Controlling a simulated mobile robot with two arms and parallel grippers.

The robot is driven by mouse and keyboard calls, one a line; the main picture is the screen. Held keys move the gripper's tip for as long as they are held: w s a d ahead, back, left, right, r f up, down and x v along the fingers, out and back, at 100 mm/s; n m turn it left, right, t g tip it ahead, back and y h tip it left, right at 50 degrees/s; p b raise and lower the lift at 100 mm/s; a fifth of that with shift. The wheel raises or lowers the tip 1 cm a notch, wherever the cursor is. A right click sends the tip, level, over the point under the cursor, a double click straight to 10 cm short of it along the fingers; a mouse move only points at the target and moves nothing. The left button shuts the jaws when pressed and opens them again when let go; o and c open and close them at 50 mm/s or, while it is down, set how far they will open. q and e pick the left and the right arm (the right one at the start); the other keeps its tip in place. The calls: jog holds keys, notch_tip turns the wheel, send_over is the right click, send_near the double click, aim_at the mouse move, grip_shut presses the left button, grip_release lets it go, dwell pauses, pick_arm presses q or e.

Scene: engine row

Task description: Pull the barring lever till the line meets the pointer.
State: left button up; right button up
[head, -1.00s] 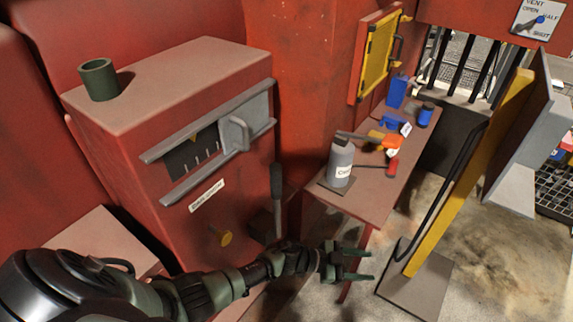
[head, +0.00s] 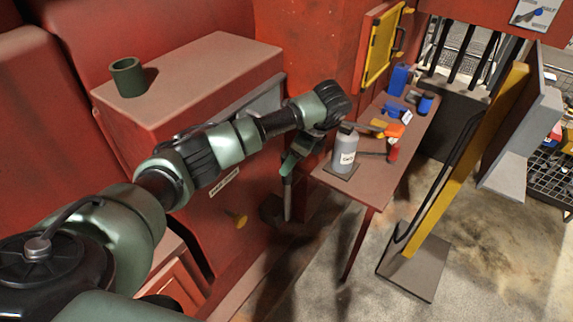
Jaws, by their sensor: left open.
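The barring lever (head: 287,203) stands upright at the right side of the red engine housing, by a dark bracket at its foot. My left gripper (head: 287,172) is open and points down at the lever's top. Its fingers overlap the handle in the picture; I cannot tell if they touch it. My left arm crosses the front of the housing and hides the window with the scale marks and pointer. Only the upper right of its grey rail (head: 262,103) shows. My right gripper is not in view.
To the right, a red bench (head: 372,190) holds a grey bottle (head: 344,150) and tools close to my wrist. A yellow post (head: 455,170) stands further right. Floor between is clear.

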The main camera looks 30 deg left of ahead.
pick_arm(q)
jog(key=shift+p+x, duration=0.5)
jog(key=shift+x, duration=1.4)
grip_shut()
jog(key=shift+w, duration=0.1)
